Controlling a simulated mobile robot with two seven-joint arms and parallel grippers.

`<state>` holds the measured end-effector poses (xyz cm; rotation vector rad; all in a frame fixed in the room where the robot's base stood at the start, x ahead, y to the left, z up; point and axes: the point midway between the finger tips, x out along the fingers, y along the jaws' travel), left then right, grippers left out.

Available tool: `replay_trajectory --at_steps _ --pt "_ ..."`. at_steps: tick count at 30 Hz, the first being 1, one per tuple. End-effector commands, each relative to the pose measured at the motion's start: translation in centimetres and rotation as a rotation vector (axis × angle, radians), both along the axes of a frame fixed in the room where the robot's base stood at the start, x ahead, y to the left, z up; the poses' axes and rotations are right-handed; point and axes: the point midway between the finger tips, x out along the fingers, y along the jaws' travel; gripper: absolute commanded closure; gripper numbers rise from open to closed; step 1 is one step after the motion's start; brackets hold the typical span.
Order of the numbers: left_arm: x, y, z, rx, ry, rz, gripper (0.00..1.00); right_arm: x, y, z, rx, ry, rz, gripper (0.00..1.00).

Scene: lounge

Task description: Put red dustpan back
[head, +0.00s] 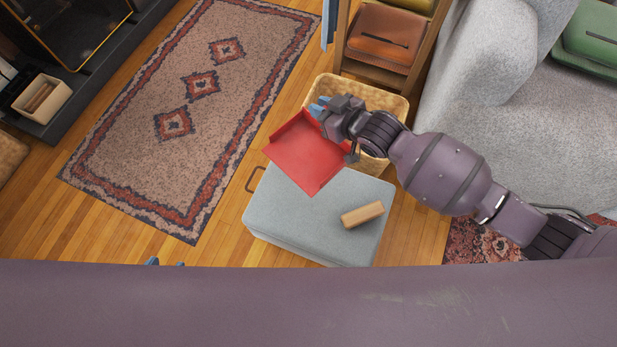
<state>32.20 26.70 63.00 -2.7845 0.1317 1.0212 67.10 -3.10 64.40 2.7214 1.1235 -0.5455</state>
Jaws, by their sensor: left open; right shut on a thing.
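The red dustpan (306,152) is held by my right gripper (320,107), whose blue fingers are shut at its far edge. The dustpan hangs tilted above the far end of a grey ottoman and overlaps the near left side of a wicker basket (398,103) in the picture. I cannot tell how high it is above them.
The grey ottoman (290,215) bears a wooden block or brush (362,214). A wooden shelf with an orange-brown case (384,38) stands behind the basket. A grey sofa (500,80) is at the right.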

Motion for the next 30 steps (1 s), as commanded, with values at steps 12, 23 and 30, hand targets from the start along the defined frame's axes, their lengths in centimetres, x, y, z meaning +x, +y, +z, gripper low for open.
replay_trajectory --at_steps 12,23,30 --pt "-0.3 -0.4 -1.6 0.035 0.01 -0.044 0.57 -0.1 -0.1 -8.1 0.001 0.013 0.002 1.0" --pt "1.1 -1.0 -1.3 0.043 -0.069 -0.082 0.57 -0.1 -0.1 -15.1 0.0 0.009 0.003 1.0" --pt "1.1 -0.8 -1.2 0.03 -0.099 -0.068 0.57 0.2 -0.1 -16.3 0.001 0.001 0.002 1.0"
